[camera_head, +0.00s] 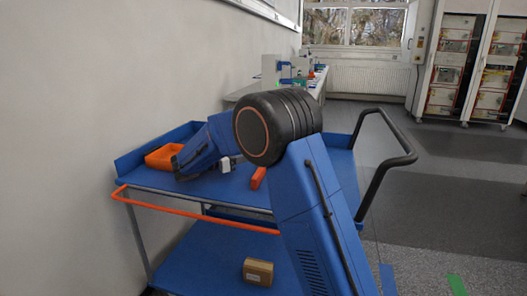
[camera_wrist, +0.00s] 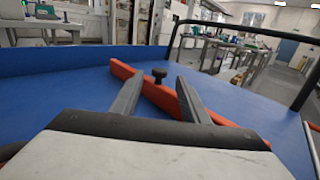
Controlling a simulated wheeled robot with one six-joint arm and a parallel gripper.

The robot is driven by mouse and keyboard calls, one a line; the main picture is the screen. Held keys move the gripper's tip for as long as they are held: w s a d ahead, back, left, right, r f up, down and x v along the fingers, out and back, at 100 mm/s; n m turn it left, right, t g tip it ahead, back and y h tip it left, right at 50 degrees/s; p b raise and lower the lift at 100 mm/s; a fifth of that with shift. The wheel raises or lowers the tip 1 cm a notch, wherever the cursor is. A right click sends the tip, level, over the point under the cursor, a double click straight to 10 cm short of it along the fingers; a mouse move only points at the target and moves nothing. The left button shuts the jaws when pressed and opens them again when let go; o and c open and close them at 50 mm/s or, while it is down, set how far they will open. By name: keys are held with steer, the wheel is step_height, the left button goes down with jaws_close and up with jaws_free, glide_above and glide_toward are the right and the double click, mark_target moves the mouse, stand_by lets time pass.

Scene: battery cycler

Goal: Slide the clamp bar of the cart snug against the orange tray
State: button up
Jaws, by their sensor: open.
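The orange tray (camera_head: 165,156) sits at the left end of the blue cart's top (camera_head: 235,187), in the head view. The clamp bar (camera_wrist: 158,92) is a long orange bar lying diagonally across the cart top in the wrist view, with a black knob (camera_wrist: 159,74) standing on it. A short orange piece of it also shows in the head view (camera_head: 258,178); my arm hides the rest. My gripper (camera_wrist: 160,84) is open and empty, its two fingers on either side of the knob in the picture. I cannot tell whether they touch the bar. The tray is out of the wrist view.
An orange rail (camera_head: 200,210) runs along the cart's front edge, and a black handle (camera_head: 388,165) rises at its right end. A wall stands close behind and left. Open floor lies to the right.

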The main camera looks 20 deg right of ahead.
steer(key=a, duration=0.3)
steer(key=s+a, duration=0.1)
steer(key=a, duration=0.2)
steer(key=s+a, duration=0.1)
steer(key=a, duration=0.3)
steer(key=shift+o, duration=0.3)
